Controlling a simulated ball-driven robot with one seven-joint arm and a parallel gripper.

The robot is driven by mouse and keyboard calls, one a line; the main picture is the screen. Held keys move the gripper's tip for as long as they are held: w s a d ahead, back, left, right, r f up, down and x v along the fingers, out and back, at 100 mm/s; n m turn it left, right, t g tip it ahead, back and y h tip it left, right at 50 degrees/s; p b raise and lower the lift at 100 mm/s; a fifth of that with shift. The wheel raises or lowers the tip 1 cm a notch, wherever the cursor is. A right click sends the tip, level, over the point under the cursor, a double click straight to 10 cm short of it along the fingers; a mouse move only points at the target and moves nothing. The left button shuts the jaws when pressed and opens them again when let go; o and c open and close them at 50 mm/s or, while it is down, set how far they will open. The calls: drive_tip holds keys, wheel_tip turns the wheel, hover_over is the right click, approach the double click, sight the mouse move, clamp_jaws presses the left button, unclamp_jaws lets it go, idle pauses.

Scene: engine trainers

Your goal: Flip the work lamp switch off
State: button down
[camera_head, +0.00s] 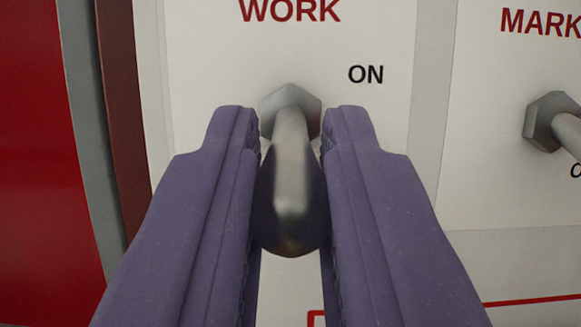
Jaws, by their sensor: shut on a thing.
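The work lamp switch (290,200) is a metal toggle lever with a rounded end, set in a hex nut (291,102) on a white panel (200,60). The red word WORK stands above it, and ON is printed to its upper right. The lever comes out toward me and its tip appears low in the picture. My gripper (290,135) has its two purple fingers on either side of the lever and is shut on it. The fingers hide the panel to the left and right of the lever, including any lower label.
A second toggle switch (560,125) under a partly cut-off red label, MARK, stands to the right. A red surface (40,160) with grey and brown upright edges lies at the left. A red printed line (530,300) runs along the lower right.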

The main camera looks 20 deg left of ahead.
drive_tip(key=shift+f, duration=0.1)
idle(0.4)
drive_tip(key=c, duration=1)
unclamp_jaws()
drive_tip(key=shift+c, duration=0.2)
drive_tip(key=p+v, duration=0.2)
drive_tip(key=v, duration=0.5)
drive_tip(key=shift+s+f, duration=0.3)
drive_tip(key=shift+d, duration=0.1)
